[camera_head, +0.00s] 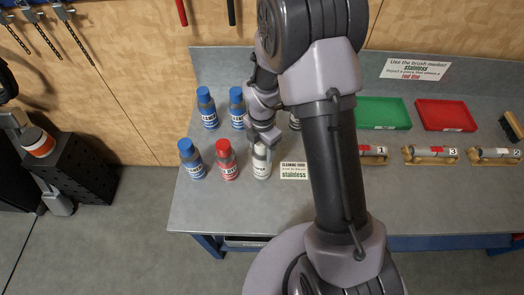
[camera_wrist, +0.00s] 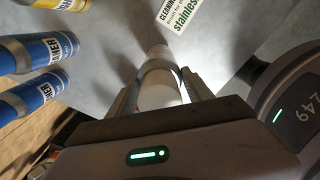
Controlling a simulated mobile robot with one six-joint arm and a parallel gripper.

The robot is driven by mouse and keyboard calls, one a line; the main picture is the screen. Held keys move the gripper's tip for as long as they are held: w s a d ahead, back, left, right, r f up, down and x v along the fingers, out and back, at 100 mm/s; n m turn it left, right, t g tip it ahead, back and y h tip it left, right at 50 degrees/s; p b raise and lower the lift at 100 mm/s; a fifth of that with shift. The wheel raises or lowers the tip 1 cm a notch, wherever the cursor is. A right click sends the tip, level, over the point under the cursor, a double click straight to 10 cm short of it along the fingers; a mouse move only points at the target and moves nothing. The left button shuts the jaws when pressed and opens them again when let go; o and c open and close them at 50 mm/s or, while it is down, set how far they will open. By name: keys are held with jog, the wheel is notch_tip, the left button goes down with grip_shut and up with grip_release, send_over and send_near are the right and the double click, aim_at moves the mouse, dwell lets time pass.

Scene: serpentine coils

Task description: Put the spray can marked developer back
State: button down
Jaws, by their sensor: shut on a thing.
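A white spray can (camera_head: 261,162) is in the front row of cans on the grey bench, right of a red can (camera_head: 227,162). Its dark label is too small to read fully. My gripper (camera_head: 262,147) reaches down over its top and is shut on it. In the wrist view the white can (camera_wrist: 160,84) is between my two fingers (camera_wrist: 160,92). The can looks about upright; whether its base touches the bench I cannot tell.
Blue cans (camera_head: 207,110) stand behind and left; another (camera_head: 192,160) is left of the red can. A yellow can shows in the wrist view (camera_wrist: 52,5). A cleaning card (camera_head: 293,171) lies close right. Green (camera_head: 383,125) and red trays (camera_head: 446,127) and numbered tubes (camera_head: 432,154) are farther right.

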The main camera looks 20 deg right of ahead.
jog(key=shift+f, duration=0.95)
jog(key=shift+w, duration=0.1)
jog(key=shift+f, duration=0.25)
jog(key=shift+c, duration=2.1)
grip_release()
jog(key=shift+r, duration=0.1)
